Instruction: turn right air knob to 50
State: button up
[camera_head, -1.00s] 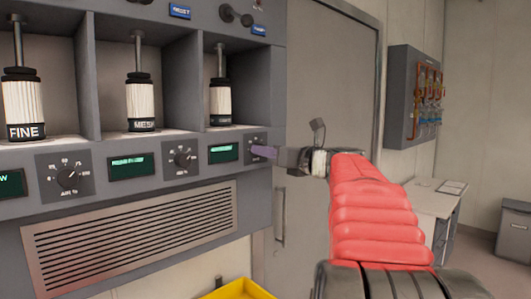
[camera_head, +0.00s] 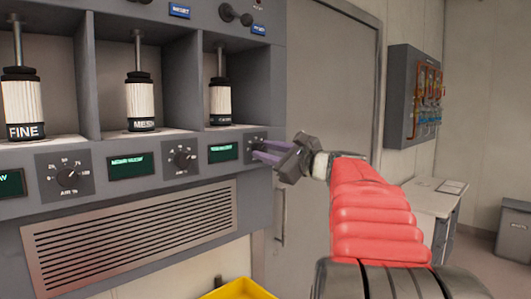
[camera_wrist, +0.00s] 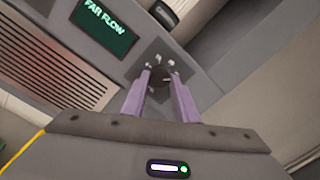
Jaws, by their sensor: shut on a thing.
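The right air knob (camera_wrist: 160,76) is a small dark dial on a grey plate with pale marks around it, on the right end of the panel. In the head view only part of its plate (camera_head: 251,141) shows beside my fingers. My gripper (camera_head: 262,151) reaches it from the right, and its purple fingers (camera_wrist: 160,90) stand on either side of the knob in the wrist view, shut on it. The wrist is rolled at a slant. The knob's pointer and value are too small to read.
A green display (camera_head: 223,152) sits left of the knob. Two more dials, a middle one (camera_head: 182,158) and a left one (camera_head: 68,176), lie along the same panel. A vent grille (camera_head: 135,237) is below. A yellow bin (camera_head: 240,289) stands at the bottom.

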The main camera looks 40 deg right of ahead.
jog(key=n, duration=0.4)
jog(key=shift+n+y, duration=0.4)
jog(key=n, duration=0.4)
jog(key=shift+f, duration=0.1)
jog(key=shift+a+n, duration=0.1)
jog(key=shift+n, duration=0.2)
jog(key=o, duration=1.1)
jog(key=shift+c, duration=0.2)
jog(key=shift+s, duration=0.15)
jog(key=shift+s, duration=0.25)
jog(key=s, duration=1.3)
jog(key=shift+d+f, duration=0.3)
jog(key=shift+f, duration=0.1)
